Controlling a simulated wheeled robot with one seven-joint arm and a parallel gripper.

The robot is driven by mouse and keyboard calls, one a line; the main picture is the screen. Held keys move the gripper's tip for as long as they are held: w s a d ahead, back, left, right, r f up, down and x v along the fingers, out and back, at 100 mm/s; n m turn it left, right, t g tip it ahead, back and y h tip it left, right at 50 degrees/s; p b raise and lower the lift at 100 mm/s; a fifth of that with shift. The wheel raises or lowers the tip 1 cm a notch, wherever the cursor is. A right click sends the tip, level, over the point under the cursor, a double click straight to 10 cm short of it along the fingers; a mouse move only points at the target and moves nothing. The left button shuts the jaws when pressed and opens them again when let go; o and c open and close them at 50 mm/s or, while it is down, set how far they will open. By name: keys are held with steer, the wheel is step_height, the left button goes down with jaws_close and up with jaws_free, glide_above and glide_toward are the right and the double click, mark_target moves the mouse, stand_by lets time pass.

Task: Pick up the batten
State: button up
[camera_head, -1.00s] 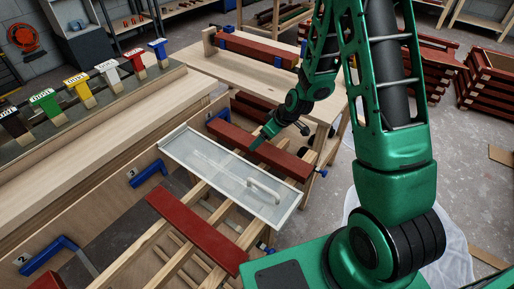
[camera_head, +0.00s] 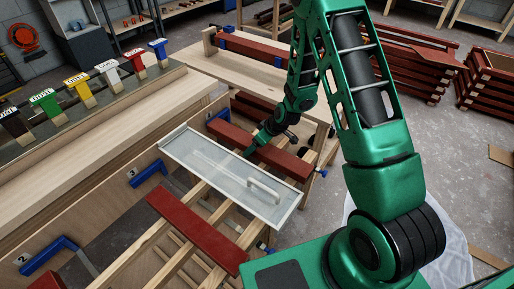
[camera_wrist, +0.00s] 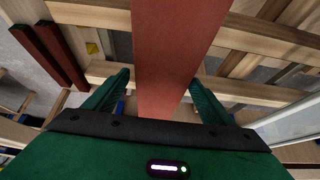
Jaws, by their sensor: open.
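A dark red painted batten (camera_head: 285,161) lies across the pale wooden rails behind a framed clear panel. It also shows in the wrist view (camera_wrist: 172,50), running lengthwise between my fingers. My gripper (camera_head: 250,151) is low over the batten near the panel's back edge. In the wrist view my gripper (camera_wrist: 160,78) is open, with one green finger on each side of the batten. I cannot tell whether either finger touches it. Another red batten (camera_head: 195,232) lies on the rails in front of the panel.
The clear panel (camera_head: 188,155) with its handle (camera_head: 264,189) lies close in front of my gripper. Blue clamps (camera_head: 148,172) line the left side. More red battens (camera_head: 250,47) lie on the back bench. Two dark red pieces (camera_wrist: 50,52) show at the wrist view's left.

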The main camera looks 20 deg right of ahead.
steer(key=c, duration=1.7)
steer(key=shift+c, duration=0.5)
steer(key=shift+r, duration=0.2)
